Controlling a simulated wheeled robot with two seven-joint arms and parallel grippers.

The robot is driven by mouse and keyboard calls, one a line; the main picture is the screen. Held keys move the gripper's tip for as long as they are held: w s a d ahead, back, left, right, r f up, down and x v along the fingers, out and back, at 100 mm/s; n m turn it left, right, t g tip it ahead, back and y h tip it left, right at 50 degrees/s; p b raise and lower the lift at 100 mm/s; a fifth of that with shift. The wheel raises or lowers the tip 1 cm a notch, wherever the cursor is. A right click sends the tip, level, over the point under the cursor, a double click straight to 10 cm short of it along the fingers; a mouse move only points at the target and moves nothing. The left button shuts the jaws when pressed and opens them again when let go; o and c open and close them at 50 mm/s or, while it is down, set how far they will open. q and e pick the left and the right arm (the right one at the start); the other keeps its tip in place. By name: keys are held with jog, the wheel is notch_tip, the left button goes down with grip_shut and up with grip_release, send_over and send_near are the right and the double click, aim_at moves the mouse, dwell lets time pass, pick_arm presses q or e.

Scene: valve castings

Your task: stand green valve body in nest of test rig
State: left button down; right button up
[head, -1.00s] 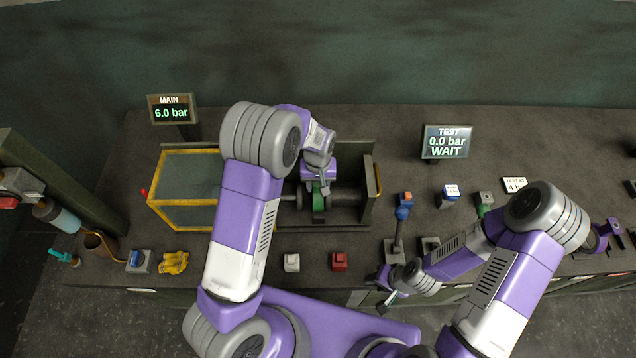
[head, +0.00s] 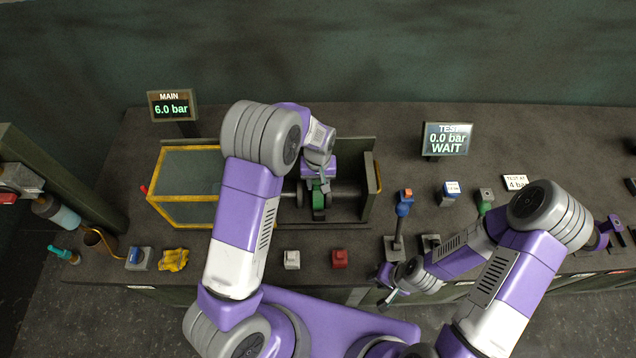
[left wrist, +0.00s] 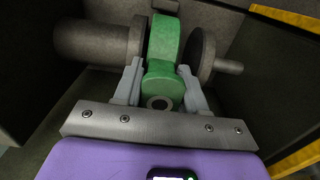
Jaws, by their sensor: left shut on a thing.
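The green valve body (head: 318,200) is in the test rig (head: 368,190), between its two round clamp discs. In the left wrist view the green valve body (left wrist: 162,60) shows a round bore facing the camera, with a thick grey cylinder and disc (left wrist: 100,40) on the left and a thinner disc on a rod (left wrist: 203,55) on the right. My left gripper (left wrist: 160,88) is shut on the valve body, a finger on each side. The nest under it is hidden. My right gripper (head: 385,290) is low at the bench's front edge, away from the rig; its fingers are too small to judge.
A yellow-framed clear guard (head: 185,150) stands left of the rig. White (head: 292,260) and red (head: 339,259) buttons sit in front. The TEST display (head: 447,140) reads 0.0 bar WAIT; the MAIN display (head: 172,107) reads 6.0 bar. A blue-topped lever (head: 403,208) stands to the right.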

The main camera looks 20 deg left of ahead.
pick_arm(q)
jog(key=shift+w+f, duration=0.1)
jog(key=shift+w, duration=0.1)
pick_arm(e)
jog(key=shift+s+f, duration=0.15)
jog(key=shift+f, duration=0.35)
pick_arm(q)
jog(key=c, duration=0.9)
grip_release()
jog(key=shift+c, duration=0.2)
jog(key=o, duration=0.4)
jog(key=shift+s+f, duration=0.15)
pick_arm(e)
jog(key=r+p, duration=0.6)
jog(key=shift+a, duration=0.25)
pick_arm(q)
notch_tip(320, 180, up, 9)
jog(key=shift+f, duration=0.2)
jog(key=shift+f, duration=0.1)
